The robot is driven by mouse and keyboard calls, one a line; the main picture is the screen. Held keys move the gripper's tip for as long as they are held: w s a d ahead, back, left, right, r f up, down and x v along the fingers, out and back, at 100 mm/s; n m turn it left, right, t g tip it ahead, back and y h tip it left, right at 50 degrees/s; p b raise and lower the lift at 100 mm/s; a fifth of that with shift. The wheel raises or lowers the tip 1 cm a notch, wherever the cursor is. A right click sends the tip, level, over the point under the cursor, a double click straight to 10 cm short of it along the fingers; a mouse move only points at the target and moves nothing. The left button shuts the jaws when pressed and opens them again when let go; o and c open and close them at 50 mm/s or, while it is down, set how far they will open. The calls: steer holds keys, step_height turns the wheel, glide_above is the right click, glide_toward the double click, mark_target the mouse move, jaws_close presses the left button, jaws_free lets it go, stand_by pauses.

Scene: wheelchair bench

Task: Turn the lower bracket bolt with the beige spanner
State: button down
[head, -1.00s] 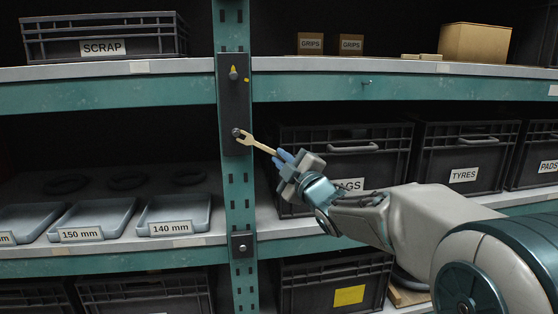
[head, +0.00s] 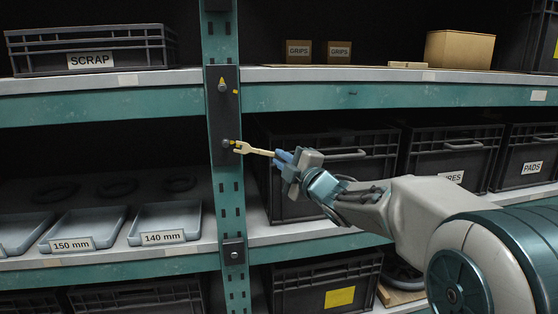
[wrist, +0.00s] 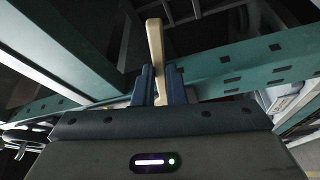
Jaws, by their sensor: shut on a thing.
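A dark bracket plate (head: 223,113) is fixed to the teal upright. Its upper bolt (head: 222,87) has a yellow mark by it. The lower bolt (head: 227,144) is near the plate's bottom end. The beige spanner (head: 256,151) lies almost level, its open jaw at the lower bolt from the right. I cannot tell how fully the jaw sits around the bolt. My gripper (head: 282,158) is shut on the spanner's right end. In the wrist view the spanner (wrist: 155,45) sticks out from between the blue fingers (wrist: 160,85); the bolt cannot be made out there.
The teal upright (head: 229,190) runs between shelf bays. A dark crate (head: 305,205) stands close behind my gripper, with more crates to the right. Shallow trays (head: 165,222) are at the left. A smaller plate with a bolt (head: 233,252) is lower on the upright.

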step_height(320, 180, up, 9)
steer(key=n+g+h+p, duration=0.2)
steer(key=n+p, duration=0.5)
steer(key=p, duration=0.3)
steer(key=shift+a, duration=0.15)
steer(key=shift+f, duration=0.1)
steer(key=shift+s+a+r+n+p, duration=0.15)
steer(key=shift+r+n+p, duration=0.1)
steer(key=shift+r+p, duration=0.2)
steer(key=shift+w+a+r+n+p, duration=0.15)
steer(key=shift+r+n+p, duration=0.15)
steer(key=shift+p, duration=0.25)
steer(key=shift+s+a+f, duration=0.1)
steer(key=shift+f, duration=0.05)
steer(key=shift+s+a+f+b, duration=0.2)
steer(key=shift+a+f+b, duration=0.1)
steer(key=shift+a+b, duration=0.35)
